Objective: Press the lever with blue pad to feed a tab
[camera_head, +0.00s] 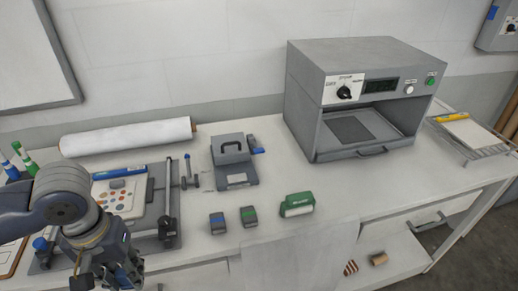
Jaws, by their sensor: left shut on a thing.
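A grey device with a black handle (233,160) stands on the bench at middle left. My left gripper (108,280) is at the bottom left, in front of the bench's left part and well away from the blue pad. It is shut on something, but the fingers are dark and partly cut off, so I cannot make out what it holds. My right gripper is not in view.
A flat press (168,232) with a dotted sheet (118,196) lies behind my left gripper. A white roll (127,137) is at the back. Two small blocks (217,222) (249,216) and a green item (297,205) stand in front. A grey oven (352,95) is at right.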

